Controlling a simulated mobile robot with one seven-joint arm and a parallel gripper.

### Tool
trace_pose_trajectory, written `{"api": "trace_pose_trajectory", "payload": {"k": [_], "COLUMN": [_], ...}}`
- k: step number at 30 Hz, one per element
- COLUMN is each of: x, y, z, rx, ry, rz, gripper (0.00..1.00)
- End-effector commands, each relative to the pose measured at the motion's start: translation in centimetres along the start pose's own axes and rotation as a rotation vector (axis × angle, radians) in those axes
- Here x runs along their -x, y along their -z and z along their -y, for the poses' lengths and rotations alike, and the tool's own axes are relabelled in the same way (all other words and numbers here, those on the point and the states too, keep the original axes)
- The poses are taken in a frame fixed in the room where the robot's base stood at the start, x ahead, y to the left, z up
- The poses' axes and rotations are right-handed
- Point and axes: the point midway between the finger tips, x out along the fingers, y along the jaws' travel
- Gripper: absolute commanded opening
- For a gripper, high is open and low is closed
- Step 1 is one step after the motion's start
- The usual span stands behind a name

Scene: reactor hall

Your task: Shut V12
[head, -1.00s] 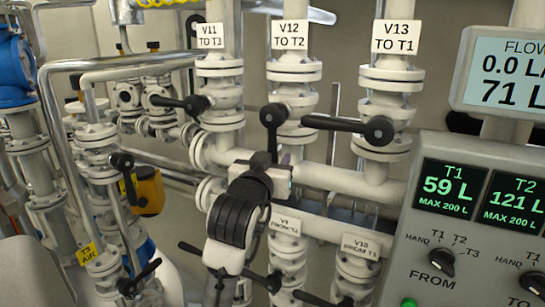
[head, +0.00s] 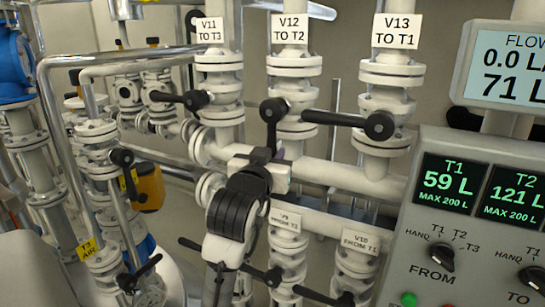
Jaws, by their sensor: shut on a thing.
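Valve V12 (head: 294,108) is on the middle white pipe, under the label "V12 TO T2" (head: 290,28). Its black lever (head: 271,132) hangs down from the hub, along the pipe. My gripper (head: 268,156) is below the hub and shut on the lower end of this lever. The fingertips are small in view and partly hidden by the gripper body.
V11's lever (head: 178,98) and V13's lever (head: 335,118) point left, across their pipes; V13's reaches close to V12. Lower valves V9 (head: 283,240) and V10 (head: 358,262) stand beside my arm. A control panel (head: 460,215) fills the right side.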

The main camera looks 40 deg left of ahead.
Motion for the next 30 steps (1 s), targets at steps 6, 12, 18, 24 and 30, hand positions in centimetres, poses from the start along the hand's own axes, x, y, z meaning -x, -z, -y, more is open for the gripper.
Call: {"api": "trace_pose_trajectory", "payload": {"k": [6,12,18,24,30], "x": [-0.2,-0.5,-0.8,-1.1,-1.3], "y": [-0.3,-0.1,0.7,1.9,3.3], "z": [1.0,2.6,4.4,5.9,7.2], "rx": [-0.102,-0.261,-0.447,-0.634,-0.820], "ry": [0.001,0.004,0.006,0.008,0.009], "rz": [-0.022,-0.056,-0.093,-0.130,-0.169], "gripper": [0.00,0.00,0.00,0.00,0.00]}}
